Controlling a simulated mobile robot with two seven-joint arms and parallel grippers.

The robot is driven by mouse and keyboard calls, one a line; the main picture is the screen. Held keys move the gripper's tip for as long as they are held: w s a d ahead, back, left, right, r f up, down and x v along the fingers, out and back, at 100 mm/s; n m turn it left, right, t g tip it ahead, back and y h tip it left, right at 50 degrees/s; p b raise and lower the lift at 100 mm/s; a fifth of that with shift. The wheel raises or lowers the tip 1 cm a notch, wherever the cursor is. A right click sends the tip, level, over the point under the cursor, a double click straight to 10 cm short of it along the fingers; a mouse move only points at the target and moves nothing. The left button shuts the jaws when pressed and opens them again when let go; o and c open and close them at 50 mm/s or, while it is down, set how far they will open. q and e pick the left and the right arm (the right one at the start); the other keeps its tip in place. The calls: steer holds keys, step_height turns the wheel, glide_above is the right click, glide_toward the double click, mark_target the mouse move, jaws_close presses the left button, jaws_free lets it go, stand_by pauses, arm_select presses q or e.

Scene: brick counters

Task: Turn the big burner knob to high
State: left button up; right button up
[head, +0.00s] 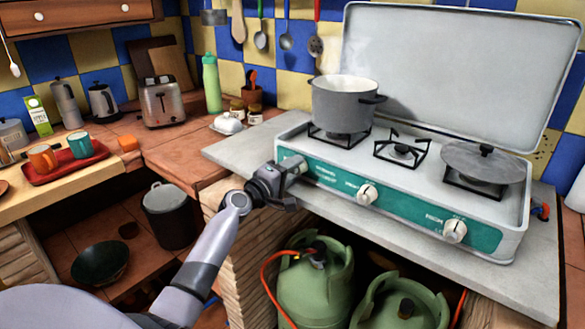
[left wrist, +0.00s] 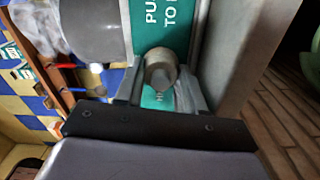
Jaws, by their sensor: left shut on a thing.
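The camp stove (head: 320,168) has a teal front panel with white lettering and several knobs. My left gripper (head: 292,178) is at the panel's left end, below the grey pot. It is shut on the left-end burner knob, which it hides in the head view. In the left wrist view this pale, rounded burner knob (left wrist: 160,66) sits between the two fingers, against the teal panel (left wrist: 180,25). Two other white knobs, the middle one (head: 367,194) and the right one (head: 454,231), stand free. My right gripper is not in view.
The raised stove lid (head: 455,75) is behind. Green gas bottles (head: 316,283) stand below the counter.

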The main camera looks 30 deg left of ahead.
arm_select(q)
steer(key=shift+n, duration=0.8)
steer(key=o, duration=1)
steer(key=shift+o, duration=0.2)
